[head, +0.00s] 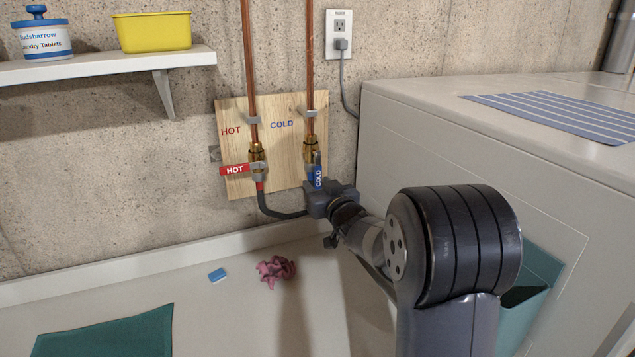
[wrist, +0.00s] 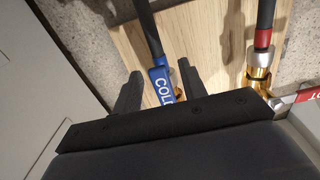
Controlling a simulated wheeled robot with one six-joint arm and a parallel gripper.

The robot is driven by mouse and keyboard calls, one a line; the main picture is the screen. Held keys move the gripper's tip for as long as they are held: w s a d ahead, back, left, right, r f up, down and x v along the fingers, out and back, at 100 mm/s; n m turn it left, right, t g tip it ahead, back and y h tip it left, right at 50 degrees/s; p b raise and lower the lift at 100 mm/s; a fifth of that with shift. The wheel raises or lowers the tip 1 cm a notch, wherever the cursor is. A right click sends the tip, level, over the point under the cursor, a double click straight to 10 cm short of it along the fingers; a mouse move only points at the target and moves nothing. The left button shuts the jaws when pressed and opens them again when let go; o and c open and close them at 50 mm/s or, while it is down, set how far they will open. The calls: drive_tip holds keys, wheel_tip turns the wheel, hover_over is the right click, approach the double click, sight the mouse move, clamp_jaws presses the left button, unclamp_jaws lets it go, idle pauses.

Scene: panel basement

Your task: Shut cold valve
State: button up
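The cold valve (head: 310,150) is a brass fitting on the right copper pipe, in front of a wooden board. Its blue lever (head: 319,175), lettered COLD, points straight down, in line with the pipe. My gripper (head: 322,193) is at the lever's lower end in the head view and hides part of it. In the wrist view the blue lever (wrist: 162,86) lies between the two open fingers of my gripper (wrist: 160,70). The right finger looks close to the lever; I cannot tell whether it touches. The gripper body hides much of the valve there.
The hot valve's red lever (head: 236,169) sticks out sideways to the left. A washing machine (head: 450,190) stands close on the right. A shelf (head: 100,67) is at upper left.

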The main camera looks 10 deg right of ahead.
drive_tip(key=shift+w+a, duration=0.15)
drive_tip(key=shift+w, duration=0.45)
drive_tip(key=shift+c, duration=0.3)
clamp_jaws()
